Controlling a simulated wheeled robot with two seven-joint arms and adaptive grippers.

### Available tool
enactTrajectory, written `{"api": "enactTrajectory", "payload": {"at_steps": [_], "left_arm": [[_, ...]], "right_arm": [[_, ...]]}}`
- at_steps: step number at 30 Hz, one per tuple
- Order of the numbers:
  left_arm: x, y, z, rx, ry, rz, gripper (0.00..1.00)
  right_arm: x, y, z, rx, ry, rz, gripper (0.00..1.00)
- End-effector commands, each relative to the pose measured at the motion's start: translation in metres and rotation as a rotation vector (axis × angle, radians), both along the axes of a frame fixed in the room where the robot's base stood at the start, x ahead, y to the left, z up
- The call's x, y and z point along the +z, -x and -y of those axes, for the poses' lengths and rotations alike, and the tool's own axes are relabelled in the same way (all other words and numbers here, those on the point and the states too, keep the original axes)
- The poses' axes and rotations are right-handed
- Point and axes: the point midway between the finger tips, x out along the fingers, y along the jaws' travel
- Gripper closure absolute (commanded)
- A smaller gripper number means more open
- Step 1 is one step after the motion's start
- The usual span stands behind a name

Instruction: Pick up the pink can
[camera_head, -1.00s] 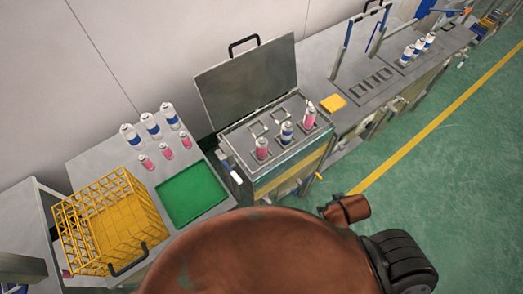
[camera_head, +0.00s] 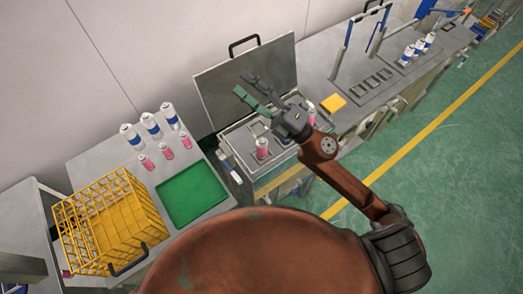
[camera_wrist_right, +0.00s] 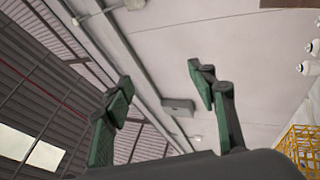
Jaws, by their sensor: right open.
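A pink can (camera_head: 262,148) stands upright in the open machine's front-left holder in the head view. Another pink can (camera_head: 311,114) stands at the right, partly behind my right arm. Several small pink cans, such as the nearest one (camera_head: 146,161), stand on the left table. My right gripper (camera_head: 244,86) is raised over the machine in front of its open lid, empty and apart from the cans. In the right wrist view its fingers (camera_wrist_right: 160,85) are spread and point toward the ceiling and wall. The blue-and-white can between the machine's pink cans is mostly hidden by my gripper.
The machine's metal lid (camera_head: 220,82) stands open behind the holders. A yellow wire basket (camera_head: 152,222) and a green tray (camera_head: 222,196) occupy the left table, with white-and-blue cans (camera_head: 151,124) behind. A yellow block (camera_head: 333,103) lies right of the machine.

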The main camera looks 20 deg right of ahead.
Motion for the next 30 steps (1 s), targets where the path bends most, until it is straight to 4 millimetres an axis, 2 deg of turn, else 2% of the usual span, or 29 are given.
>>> {"api": "enactTrajectory", "payload": {"at_steps": [1, 3, 5, 6, 8, 10, 12, 15, 18, 21, 24, 30], "left_arm": [[0.000, 0.000, 0.000, 0.000, 0.000, 0.000, 0.69], [0.000, 0.000, 0.000, 0.000, -0.001, 0.000, 0.69], [0.000, 0.000, -0.001, 0.000, -0.001, 0.000, 0.69], [0.000, 0.000, -0.001, 0.000, -0.001, 0.000, 0.69], [0.000, 0.000, -0.001, 0.000, -0.001, 0.000, 0.69], [0.000, 0.000, -0.001, 0.000, -0.001, 0.000, 0.69], [0.000, 0.000, -0.001, 0.000, -0.001, 0.000, 0.69], [0.000, 0.000, -0.001, 0.000, -0.001, 0.000, 0.69], [0.000, 0.000, -0.001, -0.001, -0.001, 0.000, 0.69], [0.000, 0.000, -0.001, -0.001, -0.001, 0.000, 0.69], [0.001, 0.000, -0.001, -0.001, -0.001, 0.000, 0.69], [0.003, -0.001, -0.001, -0.001, -0.001, 0.001, 0.69]], "right_arm": [[0.003, 0.016, -0.035, 0.094, 0.143, 0.104, 0.48], [-0.013, 0.042, -0.076, 0.227, 0.360, 0.231, 0.48], [-0.039, 0.060, -0.100, 0.332, 0.555, 0.323, 0.48], [-0.062, 0.069, -0.109, 0.398, 0.693, 0.373, 0.48], [-0.099, 0.076, -0.111, 0.487, 0.904, 0.432, 0.48], [-0.143, 0.074, -0.097, 0.573, 1.150, 0.470, 0.48], [-0.179, 0.064, -0.070, 0.636, 1.378, 0.475, 0.48], [-0.211, 0.044, -0.021, 0.692, 1.651, 0.441, 0.48], [-0.225, 0.028, 0.022, 0.717, 1.841, 0.388, 0.48], [-0.229, 0.019, 0.050, 0.728, 1.950, 0.346, 0.48], [-0.235, 0.014, 0.059, 0.732, 1.991, 0.325, 0.48], [-0.255, 0.011, 0.054, 0.736, 1.993, 0.322, 0.48]]}}
